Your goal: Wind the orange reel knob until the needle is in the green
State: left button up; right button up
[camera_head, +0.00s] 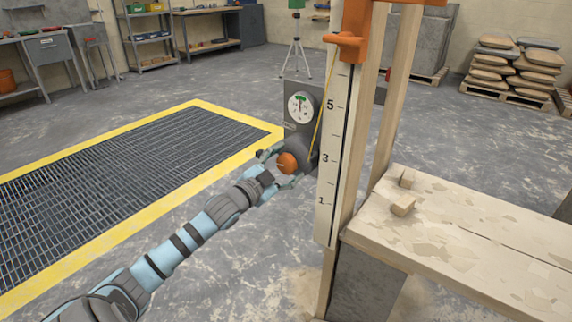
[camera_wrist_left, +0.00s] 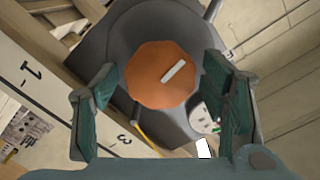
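The orange reel knob (camera_head: 287,163) sits on a dark grey reel (camera_head: 306,152) beside the numbered staff. In the left wrist view the knob (camera_wrist_left: 162,76) is faceted, with a pale mark slanting across its face. My left gripper (camera_head: 276,168) is at the knob, its fingers spread on either side of it. Small gaps show between fingers and knob in the wrist view, so it looks open. A round white dial (camera_head: 300,106) with a green band at its top stands above the reel. Its needle points roughly upward, too small to read exactly. My right gripper is out of view.
A yellow cord (camera_head: 322,105) runs from the reel up to an orange bracket (camera_head: 349,46) on the staff (camera_head: 333,175). A wooden bench (camera_head: 460,240) with two small blocks stands right. A yellow-edged floor grate (camera_head: 120,160) lies left.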

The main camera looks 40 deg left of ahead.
aim_at(286, 156)
pick_arm(q)
notch_tip(286, 156, up, 10)
jog(key=shift+r, duration=0.1)
dwell(0.4)
jog(key=shift+d, duration=0.1)
dwell(0.9)
